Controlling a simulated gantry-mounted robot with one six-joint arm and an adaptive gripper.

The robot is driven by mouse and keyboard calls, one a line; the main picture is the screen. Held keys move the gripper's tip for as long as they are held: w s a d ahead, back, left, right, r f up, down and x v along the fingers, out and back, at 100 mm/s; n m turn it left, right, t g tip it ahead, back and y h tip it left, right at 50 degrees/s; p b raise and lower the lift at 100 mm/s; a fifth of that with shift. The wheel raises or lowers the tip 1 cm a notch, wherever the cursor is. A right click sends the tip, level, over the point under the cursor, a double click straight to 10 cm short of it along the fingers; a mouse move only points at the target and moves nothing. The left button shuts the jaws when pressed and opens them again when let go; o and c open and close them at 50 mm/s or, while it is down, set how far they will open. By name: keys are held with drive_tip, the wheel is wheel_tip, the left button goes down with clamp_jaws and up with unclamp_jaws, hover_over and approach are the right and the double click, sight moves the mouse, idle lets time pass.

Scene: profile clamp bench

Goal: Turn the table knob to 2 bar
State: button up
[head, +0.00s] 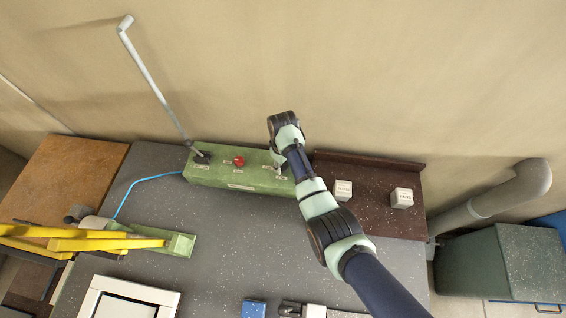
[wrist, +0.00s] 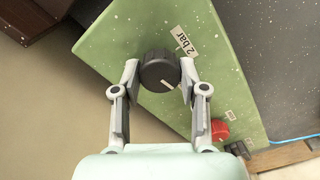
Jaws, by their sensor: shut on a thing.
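The dark ribbed table knob (wrist: 158,71) sits on the green control box (wrist: 110,45) in the wrist view. A short pale mark shows on the knob's face, near the edge toward my gripper, and does not point at the label. The white "2 bar" label (wrist: 185,41) lies beside the knob, at its upper right. My gripper (wrist: 160,78) is shut on the knob, one finger on each side. In the head view my arm reaches the right end of the control box (head: 225,179), and the knob is hidden there.
Two pale labelled blocks (head: 342,190) (head: 402,198) sit on the brown board at the right. A grey pole (head: 155,80) rises behind the box.

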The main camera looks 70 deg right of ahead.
drive_tip(key=n+p, duration=0.1)
drive_tip(key=n, duration=0.3)
drive_tip(key=shift+r+p, duration=0.1)
drive_tip(key=shift+p, duration=0.25)
drive_tip(key=n+p, duration=0.1)
drive_tip(key=n, duration=0.7)
drive_tip(key=shift+n+p, duration=0.3)
drive_tip(key=shift+p, duration=0.05)
drive_tip(key=shift+n, duration=1.9)
drive_tip(key=o, duration=1.1)
drive_tip(key=shift+o, duration=0.2)
wheel_tip(320, 180, up, 12)
